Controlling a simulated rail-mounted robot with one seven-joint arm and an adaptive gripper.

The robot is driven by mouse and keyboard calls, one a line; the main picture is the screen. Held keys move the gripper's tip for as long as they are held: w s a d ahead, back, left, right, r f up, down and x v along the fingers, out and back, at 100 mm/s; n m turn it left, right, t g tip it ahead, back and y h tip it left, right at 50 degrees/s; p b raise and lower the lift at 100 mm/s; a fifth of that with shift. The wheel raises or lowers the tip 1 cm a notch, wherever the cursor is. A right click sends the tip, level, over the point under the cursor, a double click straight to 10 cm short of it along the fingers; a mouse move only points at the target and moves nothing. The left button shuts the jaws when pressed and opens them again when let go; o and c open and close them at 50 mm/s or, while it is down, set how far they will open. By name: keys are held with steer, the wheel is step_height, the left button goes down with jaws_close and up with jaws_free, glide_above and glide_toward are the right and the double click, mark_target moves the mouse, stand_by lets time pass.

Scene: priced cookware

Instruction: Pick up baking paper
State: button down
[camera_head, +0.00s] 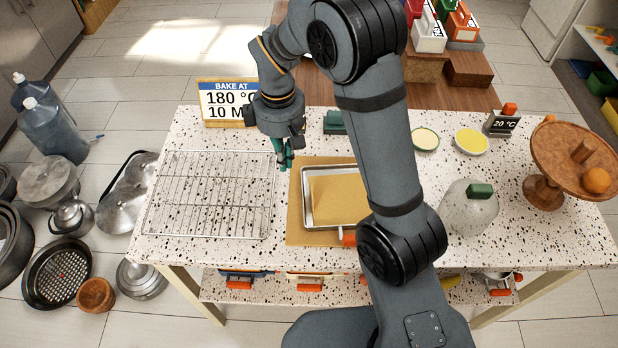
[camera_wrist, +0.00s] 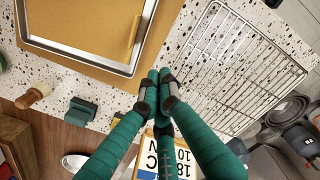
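A tan sheet that looks like the baking paper (camera_head: 338,198) lies flat inside a shallow metal tray (camera_head: 305,186) on a brown board (camera_head: 296,232). My arm hides the tray's right side. In the wrist view, the sheet (camera_wrist: 95,25) shows at the upper left, within the tray's rim (camera_wrist: 80,56). My gripper (camera_head: 284,163) has green fingers and hangs to the left of the tray, near the cooling rack's right edge. In the wrist view, the fingertips (camera_wrist: 159,75) are together, with nothing seen between them.
A wire cooling rack (camera_head: 212,195) lies left of the tray. Behind stand a "BAKE AT 180" sign (camera_head: 222,88) and a dark green block (camera_head: 334,122). The speckled tabletop (camera_head: 520,235) has free room at the front right.

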steer(key=shift+n, duration=0.5)
step_height(320, 180, down, 10)
steer(key=shift+s+r+p, duration=0.15)
steer(key=shift+r+p, duration=0.1)
steer(key=shift+p, duration=0.35)
steer(key=d, duration=0.1)
steer(key=s+d+p, duration=0.1)
steer(key=d, duration=0.1)
steer(key=shift+p, duration=0.3)
steer(key=shift+s+d, duration=0.15)
steer(key=shift+d, duration=0.2)
steer(key=shift+f, duration=0.1)
